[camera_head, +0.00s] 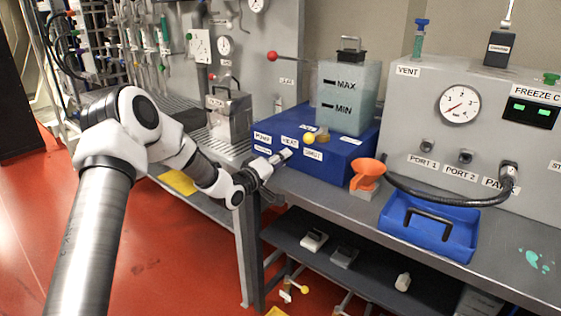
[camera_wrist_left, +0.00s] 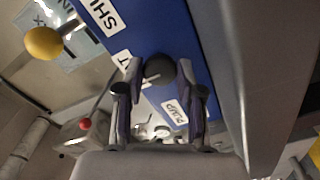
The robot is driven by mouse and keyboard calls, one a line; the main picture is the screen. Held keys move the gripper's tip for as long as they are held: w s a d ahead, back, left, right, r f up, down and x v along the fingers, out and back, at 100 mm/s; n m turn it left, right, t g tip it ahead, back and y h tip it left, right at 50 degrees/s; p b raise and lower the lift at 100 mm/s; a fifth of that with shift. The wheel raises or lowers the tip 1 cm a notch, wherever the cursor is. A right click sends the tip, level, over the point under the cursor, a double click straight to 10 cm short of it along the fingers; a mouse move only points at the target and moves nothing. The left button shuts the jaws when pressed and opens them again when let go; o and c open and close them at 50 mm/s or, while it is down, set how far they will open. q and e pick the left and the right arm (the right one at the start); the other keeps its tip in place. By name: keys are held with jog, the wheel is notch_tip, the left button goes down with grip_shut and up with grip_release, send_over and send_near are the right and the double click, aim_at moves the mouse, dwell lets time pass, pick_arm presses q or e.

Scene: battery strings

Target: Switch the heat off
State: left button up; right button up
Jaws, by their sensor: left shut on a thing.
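The blue bath unit (camera_head: 338,172) stands on the grey bench with labels on its front, among them HEAT (camera_head: 290,141) and SHUT (camera_head: 312,155). My left gripper (camera_head: 284,156) is at the front of this unit, just below the HEAT label. In the left wrist view its two fingers are closed around a dark round knob (camera_wrist_left: 159,68) on the blue face. A label ending in T (camera_wrist_left: 122,58) is partly hidden beside the fingers, and a label that seems to read PUMP (camera_wrist_left: 174,112) lies near them. The knob's setting cannot be told. My right gripper is not in view.
A yellow ball handle (camera_head: 309,138) sits close to the gripper near SHUT; it also shows in the wrist view (camera_wrist_left: 44,43). An orange funnel (camera_head: 368,170) and blue tray (camera_head: 427,247) are to the right.

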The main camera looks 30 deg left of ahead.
pick_arm(q)
jog(key=o, duration=1.1)
jog(key=shift+o, duration=0.2)
jog(key=s, duration=1.2)
jog(key=shift+a, duration=0.4)
